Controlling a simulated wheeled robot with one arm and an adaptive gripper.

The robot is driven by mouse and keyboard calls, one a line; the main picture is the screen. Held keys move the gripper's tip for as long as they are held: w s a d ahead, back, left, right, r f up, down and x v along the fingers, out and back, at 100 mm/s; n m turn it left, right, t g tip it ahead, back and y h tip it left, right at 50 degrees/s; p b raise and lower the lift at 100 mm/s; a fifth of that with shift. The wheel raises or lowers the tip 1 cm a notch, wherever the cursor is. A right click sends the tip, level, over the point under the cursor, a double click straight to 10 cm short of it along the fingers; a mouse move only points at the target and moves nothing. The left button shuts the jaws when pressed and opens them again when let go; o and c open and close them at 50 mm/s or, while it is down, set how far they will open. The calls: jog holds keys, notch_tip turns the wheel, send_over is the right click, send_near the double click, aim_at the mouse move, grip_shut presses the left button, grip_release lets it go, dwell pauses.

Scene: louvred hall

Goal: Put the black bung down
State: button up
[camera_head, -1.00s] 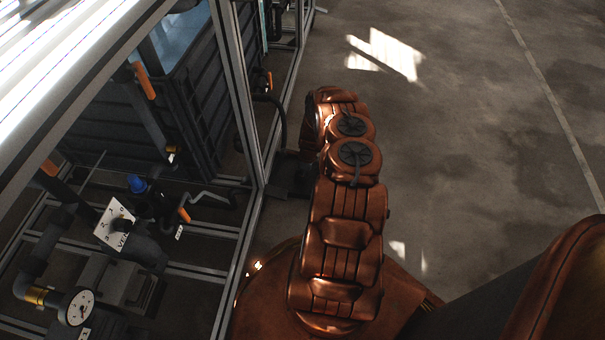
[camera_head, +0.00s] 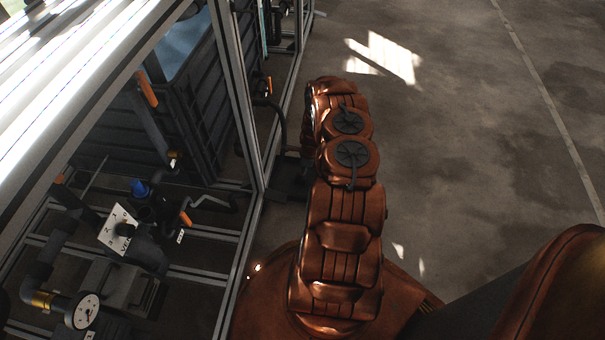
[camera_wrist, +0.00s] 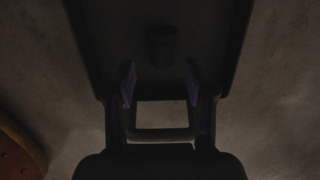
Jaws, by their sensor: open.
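In the wrist view a dark, round object that looks like the black bung (camera_wrist: 161,46) rests on a dark flat surface (camera_wrist: 205,38). My gripper (camera_wrist: 160,84) is open, its two fingers spread apart below the bung in the picture. The bung sits beyond the fingertips, roughly in line with the gap, and the fingers do not appear to touch it. The wrist view is very dark, so height and contact are hard to judge. In the head view neither the bung nor my gripper shows; my arm blocks part of that view.
A metal-framed rig (camera_head: 243,95) with pipes, a gauge (camera_head: 86,311), a white dial plate (camera_head: 118,229) and a blue-capped part (camera_head: 141,188) stands left of my arm. Bare concrete floor (camera_head: 470,150) lies open to the right.

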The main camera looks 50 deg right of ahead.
notch_tip(320, 180, up, 7)
jog(key=p, duration=0.1)
jog(key=shift+s+d+r+p, duration=0.15)
jog(key=shift+s+d+p, duration=0.15)
jog(key=shift+s+p, duration=0.1)
dwell(0.4)
